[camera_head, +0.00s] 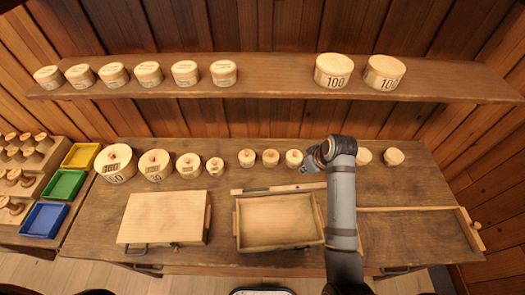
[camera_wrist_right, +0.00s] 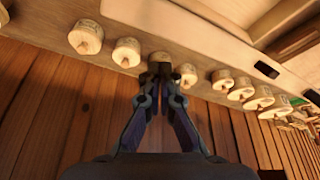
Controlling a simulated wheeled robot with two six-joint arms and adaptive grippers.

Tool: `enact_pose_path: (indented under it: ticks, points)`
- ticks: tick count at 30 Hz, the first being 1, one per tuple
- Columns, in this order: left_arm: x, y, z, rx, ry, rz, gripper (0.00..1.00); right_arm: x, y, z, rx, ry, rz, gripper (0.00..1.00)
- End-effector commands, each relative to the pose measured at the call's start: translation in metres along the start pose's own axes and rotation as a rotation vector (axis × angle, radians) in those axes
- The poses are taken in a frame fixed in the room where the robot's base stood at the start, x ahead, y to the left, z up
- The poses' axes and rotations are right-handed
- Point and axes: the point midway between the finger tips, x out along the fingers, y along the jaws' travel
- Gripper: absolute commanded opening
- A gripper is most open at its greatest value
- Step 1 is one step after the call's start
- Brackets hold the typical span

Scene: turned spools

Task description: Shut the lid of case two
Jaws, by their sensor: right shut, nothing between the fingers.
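A shut pale wooden case (camera_head: 163,218) lies at the left of the bench. An open case (camera_head: 280,222) with an empty inside lies in the middle; a thin wooden strip with a dark catch (camera_head: 278,188), perhaps its lid's edge, shows along its back. No number is readable on either, so I cannot tell which is case two. My right gripper (camera_head: 309,166) is shut and empty behind the open case's right corner, close to a small spool (camera_head: 294,158). In the wrist view its fingertips (camera_wrist_right: 160,66) are together among the spools. My left gripper is out of view.
Turned spools (camera_head: 217,166) stand in a row along the bench's back. A shelf (camera_head: 270,85) with round wooden pieces hangs above. A shallow wooden frame (camera_head: 410,232) lies at right, partly behind my right arm. Coloured trays (camera_head: 64,185) sit at left.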

Motion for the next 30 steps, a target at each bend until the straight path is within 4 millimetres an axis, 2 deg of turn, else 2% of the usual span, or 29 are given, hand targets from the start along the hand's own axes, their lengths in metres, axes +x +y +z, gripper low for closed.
enact_pose_path:
  ticks: [16, 30]
  points:
    - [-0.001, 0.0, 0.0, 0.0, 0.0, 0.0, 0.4, -0.049, 0.001, -0.023, 0.0, 0.009, 0.003, 0.0]
    - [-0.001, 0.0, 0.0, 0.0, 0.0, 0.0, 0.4, -0.056, -0.001, -0.028, 0.0, 0.015, 0.0, 0.0]
